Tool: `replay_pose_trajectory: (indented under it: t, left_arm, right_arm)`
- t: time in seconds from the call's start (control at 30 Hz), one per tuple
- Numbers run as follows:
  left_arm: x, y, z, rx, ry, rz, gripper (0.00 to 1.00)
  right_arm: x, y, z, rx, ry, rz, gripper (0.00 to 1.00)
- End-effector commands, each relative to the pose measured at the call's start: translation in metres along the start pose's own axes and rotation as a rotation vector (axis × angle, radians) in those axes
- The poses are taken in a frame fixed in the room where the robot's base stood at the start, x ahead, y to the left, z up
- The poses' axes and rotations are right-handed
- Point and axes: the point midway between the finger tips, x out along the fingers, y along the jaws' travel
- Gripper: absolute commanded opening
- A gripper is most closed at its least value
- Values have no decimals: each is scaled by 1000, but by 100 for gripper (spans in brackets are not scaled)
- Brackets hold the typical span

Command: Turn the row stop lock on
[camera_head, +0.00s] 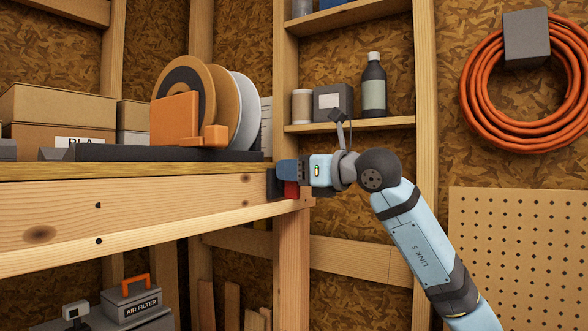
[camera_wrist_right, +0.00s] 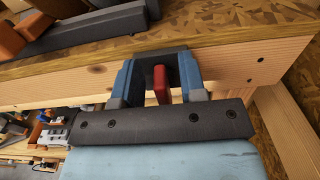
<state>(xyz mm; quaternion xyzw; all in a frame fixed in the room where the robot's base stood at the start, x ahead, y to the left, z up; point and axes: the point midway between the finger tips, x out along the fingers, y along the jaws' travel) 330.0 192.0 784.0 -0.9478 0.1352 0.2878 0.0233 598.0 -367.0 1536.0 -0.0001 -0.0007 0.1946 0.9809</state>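The row stop lock is a red handle (camera_wrist_right: 161,85) in a dark housing (camera_wrist_right: 172,57) on the wooden bench's front edge. In the head view the red part (camera_head: 291,189) shows at the bench's right corner, partly covered by my gripper. My right gripper (camera_head: 289,172) reaches it from the right. In the right wrist view the blue fingers of my right gripper (camera_wrist_right: 160,82) stand on either side of the red handle, with a small gap visible on each side. The gripper is open around it. My left gripper is in neither view.
The bench (camera_head: 130,222) carries a spool holder with several spools (camera_head: 178,75) and cardboard boxes (camera_head: 50,105). A shelf (camera_head: 350,125) with a bottle (camera_head: 373,85) is behind my right arm. An orange hose coil (camera_head: 480,90) hangs at right. A pegboard (camera_head: 520,245) is below it.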

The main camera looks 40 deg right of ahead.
Motion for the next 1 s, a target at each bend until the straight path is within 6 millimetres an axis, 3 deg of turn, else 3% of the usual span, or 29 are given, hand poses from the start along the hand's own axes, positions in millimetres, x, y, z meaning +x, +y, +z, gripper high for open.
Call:
replay_pose_trajectory:
  t: [0.07, 0.1, 0.27, 0.67, 1.0]
  left_arm:
    - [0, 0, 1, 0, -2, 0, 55]
    - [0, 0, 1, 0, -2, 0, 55]
    - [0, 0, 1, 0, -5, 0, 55]
    - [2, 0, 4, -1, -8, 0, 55]
    - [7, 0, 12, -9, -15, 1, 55]
  right_arm:
    - [0, 0, 0, 0, 0, 0, 38]
    - [0, 0, 0, 0, 0, 0, 34]
    - [0, 0, 0, 1, 0, 0, 0]
    - [0, -1, -1, 47, 1, 1, 0]
    - [0, -7, -3, 282, 2, 2, 0]
